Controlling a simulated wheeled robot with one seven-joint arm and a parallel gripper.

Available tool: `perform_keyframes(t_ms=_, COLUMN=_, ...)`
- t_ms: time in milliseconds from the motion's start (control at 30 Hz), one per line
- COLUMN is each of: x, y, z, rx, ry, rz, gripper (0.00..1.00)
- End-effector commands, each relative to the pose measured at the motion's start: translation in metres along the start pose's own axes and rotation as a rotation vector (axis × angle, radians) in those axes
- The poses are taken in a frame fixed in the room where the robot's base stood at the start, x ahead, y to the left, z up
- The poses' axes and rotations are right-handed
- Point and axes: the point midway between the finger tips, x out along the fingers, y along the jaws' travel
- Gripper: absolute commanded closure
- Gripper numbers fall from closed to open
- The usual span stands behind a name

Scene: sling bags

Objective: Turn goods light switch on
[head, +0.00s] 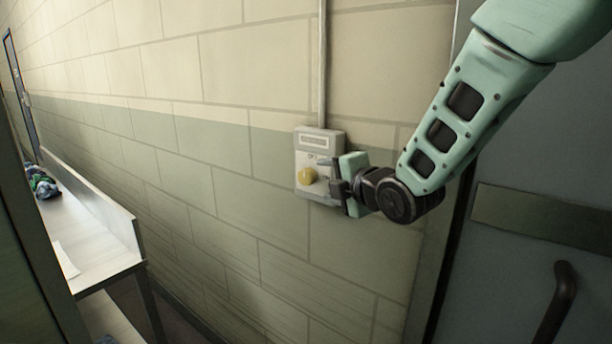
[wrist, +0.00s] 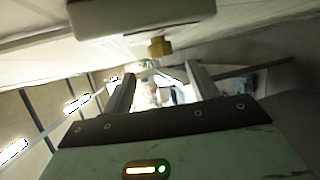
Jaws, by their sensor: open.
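The light switch is a pale grey box (head: 312,150) fixed to the block wall, with a label plate at its top and a round yellow knob (head: 306,175) on its front. My gripper (head: 338,188) is at the right side of the box, its fingers near the box's lower right edge. I cannot tell whether they touch it. In the wrist view the box (wrist: 140,18) hangs at the top and the yellow knob (wrist: 160,46) sticks out beyond the fingers. There my gripper (wrist: 160,82) is open, with nothing held between its two fingers. The knob's setting is not readable.
A conduit (head: 322,70) runs up the wall from the box. A grey door with a dark handle (head: 560,300) is at the right. A white bench (head: 95,240) with a raised edge stands along the left. The wall between bench and box is clear.

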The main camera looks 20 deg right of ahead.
Motion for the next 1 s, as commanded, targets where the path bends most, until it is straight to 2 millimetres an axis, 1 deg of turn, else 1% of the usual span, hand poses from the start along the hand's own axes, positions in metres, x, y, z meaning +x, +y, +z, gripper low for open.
perform_keyframes(t_ms=33, x=0.008, y=0.001, z=0.0, rx=-0.003, ry=-0.001, rz=-0.004, gripper=0.41)
perform_keyframes(t_ms=300, x=0.051, y=0.001, z=0.0, rx=-0.001, ry=0.0, rz=-0.004, gripper=0.41)
perform_keyframes(t_ms=533, x=0.083, y=0.002, z=0.001, rx=0.0, ry=0.0, rz=-0.002, gripper=0.41)
perform_keyframes(t_ms=733, x=0.096, y=0.0, z=0.0, rx=0.0, ry=0.001, rz=-0.001, gripper=0.41)
perform_keyframes(t_ms=1000, x=0.099, y=0.0, z=0.0, rx=0.001, ry=0.001, rz=-0.001, gripper=0.41)
